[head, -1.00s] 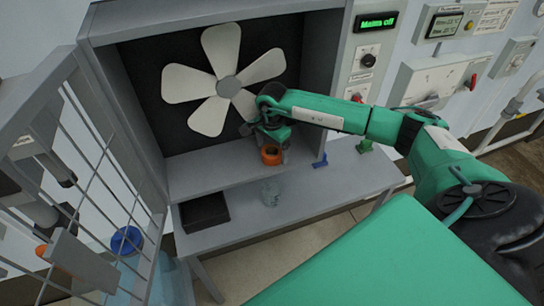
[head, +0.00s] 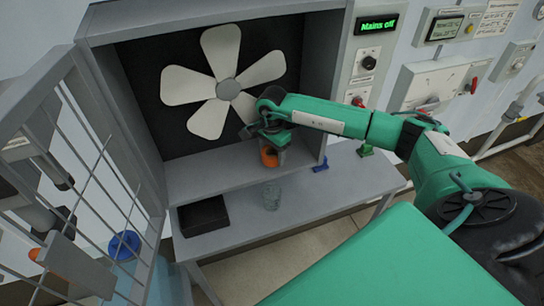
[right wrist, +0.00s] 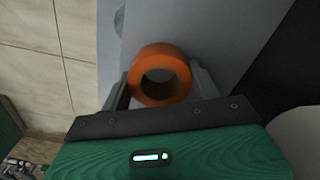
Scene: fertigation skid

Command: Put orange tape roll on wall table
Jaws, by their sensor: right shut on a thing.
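The orange tape roll (head: 268,159) is at the front edge of the fan housing's floor. It also shows in the right wrist view (right wrist: 142,78), between the two grey fingers. My right gripper (head: 272,150) is shut on the orange tape roll, reaching down into the housing opening and covering part of it. I cannot tell whether the roll touches the housing floor. The wall table (head: 320,200) is the grey table below and in front of the housing. My left gripper is not in view.
On the table are a black tray (head: 203,216), a clear glass (head: 272,196), a blue item (head: 320,164) and a green item (head: 364,150). The white fan (head: 228,88) stands behind my gripper. An open mesh door (head: 105,190) is at left.

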